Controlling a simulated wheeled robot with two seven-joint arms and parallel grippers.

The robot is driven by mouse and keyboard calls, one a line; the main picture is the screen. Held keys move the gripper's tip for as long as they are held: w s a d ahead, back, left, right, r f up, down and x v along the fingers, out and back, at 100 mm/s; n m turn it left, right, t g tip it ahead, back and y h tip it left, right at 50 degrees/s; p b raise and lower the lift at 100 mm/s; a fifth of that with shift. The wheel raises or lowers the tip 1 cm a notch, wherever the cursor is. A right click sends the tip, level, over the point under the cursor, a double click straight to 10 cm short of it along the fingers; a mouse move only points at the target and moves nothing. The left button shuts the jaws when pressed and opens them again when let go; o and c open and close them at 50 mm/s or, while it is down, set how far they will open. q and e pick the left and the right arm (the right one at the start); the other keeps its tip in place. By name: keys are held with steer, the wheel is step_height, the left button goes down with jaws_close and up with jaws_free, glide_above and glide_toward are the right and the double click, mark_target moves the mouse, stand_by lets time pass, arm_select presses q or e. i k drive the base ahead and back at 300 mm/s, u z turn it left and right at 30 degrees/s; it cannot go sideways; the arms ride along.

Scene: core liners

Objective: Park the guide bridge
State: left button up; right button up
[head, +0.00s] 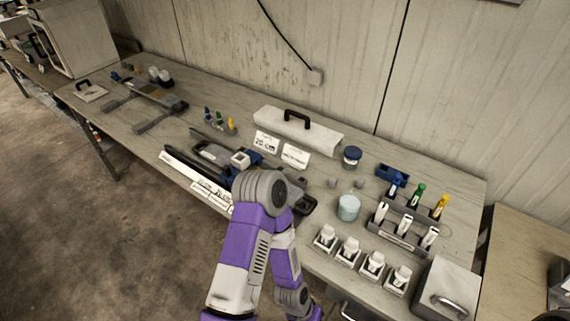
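I cannot tell for sure which thing is the guide bridge. A long low white piece with a black handle (298,128) lies at the back middle of the bench. A dark grey device with a black loop handle (214,153) sits on a long rail assembly (190,166) at the front middle. A small pale plate with a black handle (91,92) lies at the far left end. One of my purple arms rises from the bottom middle, and its grey joint covers the right part of the rail assembly. Neither gripper can be made out.
Several white-capped bottles (348,250) in holders line the front right, before a rack of vials (402,230). A silver box (446,288) stands at the right corner. A blue-lidded jar (352,157) and a pale cyan jar (348,208) stand mid-right. A dark frame (148,97) lies left.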

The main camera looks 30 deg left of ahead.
mark_target(240, 162)
steer(key=z, duration=1)
steer(key=k, duration=1.05)
steer(key=u, duration=1.7)
steer(key=i, duration=0.35)
steer(key=z, duration=0.1)
